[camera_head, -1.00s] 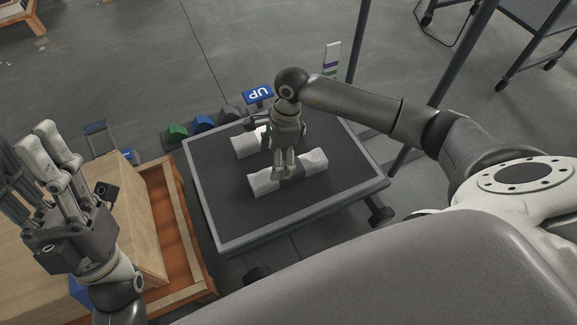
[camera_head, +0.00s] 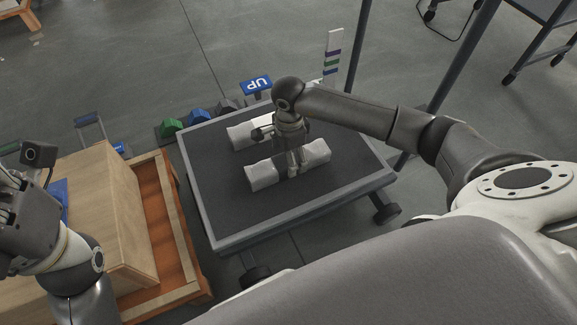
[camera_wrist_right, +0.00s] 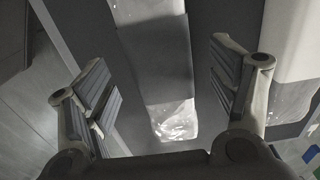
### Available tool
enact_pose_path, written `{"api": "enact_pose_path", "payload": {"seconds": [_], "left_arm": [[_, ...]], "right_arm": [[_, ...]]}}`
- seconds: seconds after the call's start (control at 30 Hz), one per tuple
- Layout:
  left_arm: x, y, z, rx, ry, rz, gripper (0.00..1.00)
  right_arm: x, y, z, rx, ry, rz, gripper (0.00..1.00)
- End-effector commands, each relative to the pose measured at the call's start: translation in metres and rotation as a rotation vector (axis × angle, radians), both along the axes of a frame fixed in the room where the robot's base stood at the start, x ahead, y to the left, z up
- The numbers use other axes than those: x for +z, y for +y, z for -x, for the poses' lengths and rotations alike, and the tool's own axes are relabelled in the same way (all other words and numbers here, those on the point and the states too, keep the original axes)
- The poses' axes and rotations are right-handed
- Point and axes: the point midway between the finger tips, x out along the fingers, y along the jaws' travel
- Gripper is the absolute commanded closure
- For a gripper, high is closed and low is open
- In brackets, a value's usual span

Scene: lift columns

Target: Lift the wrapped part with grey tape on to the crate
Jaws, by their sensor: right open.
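Two pale wrapped parts lie on a dark-topped cart (camera_head: 225,215) in the head view. The nearer wrapped part (camera_head: 263,175) has a grey band around its middle, which also shows in the right wrist view (camera_wrist_right: 158,65). My right gripper (camera_head: 294,172) is over that band, its open fingers on either side of the part; I cannot tell if they touch it. The farther wrapped part (camera_head: 240,136) is partly behind my right gripper. The wooden crate (camera_head: 125,215) stands left of the cart. My left gripper (camera_head: 15,215) is at the left edge, its fingers mostly out of view.
The crate sits on an orange pallet (camera_head: 185,250) close to the cart. A dark post (camera_head: 360,45) rises at the back right. Open floor lies beyond.

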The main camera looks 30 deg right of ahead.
Motion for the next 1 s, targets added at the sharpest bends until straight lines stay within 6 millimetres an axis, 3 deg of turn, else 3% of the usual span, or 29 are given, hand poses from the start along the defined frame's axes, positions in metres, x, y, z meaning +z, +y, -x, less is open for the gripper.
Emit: {"api": "enact_pose_path", "payload": {"seconds": [0.03, 0.2, 0.5, 1.0], "left_arm": [[-0.002, 0.0, 0.001, 0.001, -0.016, 0.0, 0.6], [0.004, -0.001, 0.002, 0.002, -0.044, -0.003, 0.6], [0.008, -0.001, 0.002, 0.003, -0.049, -0.004, 0.6], [0.008, -0.002, 0.003, 0.003, -0.05, -0.005, 0.6]], "right_arm": [[-0.011, 0.001, -0.001, -0.001, 0.001, 0.0, 0.2], [-0.025, 0.001, -0.001, 0.0, 0.0, -0.001, 0.2], [-0.027, 0.001, -0.001, 0.0, 0.0, 0.0, 0.2], [-0.027, 0.0, -0.001, 0.0, 0.0, 0.0, 0.83]]}}
